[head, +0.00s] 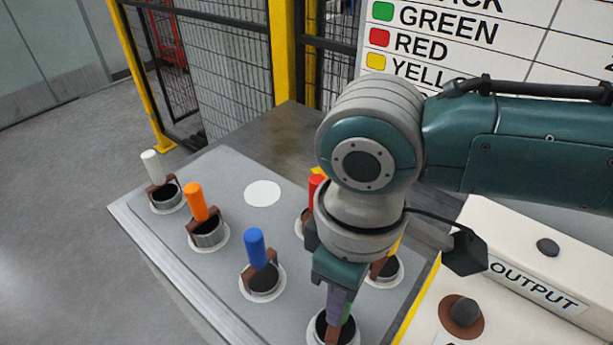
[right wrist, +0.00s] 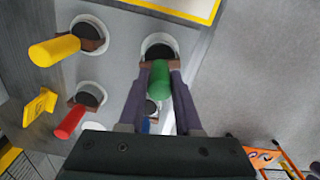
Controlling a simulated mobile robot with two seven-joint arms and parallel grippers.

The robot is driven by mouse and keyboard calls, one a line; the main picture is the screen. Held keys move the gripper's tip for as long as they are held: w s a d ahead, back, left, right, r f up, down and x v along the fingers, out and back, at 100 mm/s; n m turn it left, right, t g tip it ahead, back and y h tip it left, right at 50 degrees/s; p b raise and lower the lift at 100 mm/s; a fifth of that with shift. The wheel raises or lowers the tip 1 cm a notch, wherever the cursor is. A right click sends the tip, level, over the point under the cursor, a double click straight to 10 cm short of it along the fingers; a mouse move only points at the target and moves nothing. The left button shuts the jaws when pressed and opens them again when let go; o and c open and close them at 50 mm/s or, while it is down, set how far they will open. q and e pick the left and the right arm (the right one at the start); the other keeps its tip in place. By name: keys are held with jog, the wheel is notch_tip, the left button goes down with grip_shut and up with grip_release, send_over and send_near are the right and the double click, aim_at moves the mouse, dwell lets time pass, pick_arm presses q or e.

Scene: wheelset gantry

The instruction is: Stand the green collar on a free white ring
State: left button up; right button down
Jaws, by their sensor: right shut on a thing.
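The green collar has a green handle that shows between my right gripper's fingers in the right wrist view (right wrist: 160,80) and as a sliver in the head view (head: 347,313). My right gripper (head: 338,305) is shut on this handle, pointing down at the plate's near right corner. The collar's dark round body (right wrist: 159,51) is over a white ring (right wrist: 146,42); I cannot tell whether it touches. A bare white ring (head: 262,193) lies at the back of the grey plate (head: 205,270). My left gripper is not in view.
White (head: 151,167), orange (head: 195,202), blue (head: 255,248) and red (head: 315,187) handled collars stand on the plate. A yellow one (right wrist: 55,50) stands close by the green collar. The cream output box (head: 530,265) is at right.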

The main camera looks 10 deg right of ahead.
jog(key=shift+f+b, duration=0.6)
jog(key=shift+f, duration=0.3)
jog(key=c, duration=0.5)
grip_release()
notch_tip(320, 180, up, 10)
jog(key=shift+p, duration=0.55)
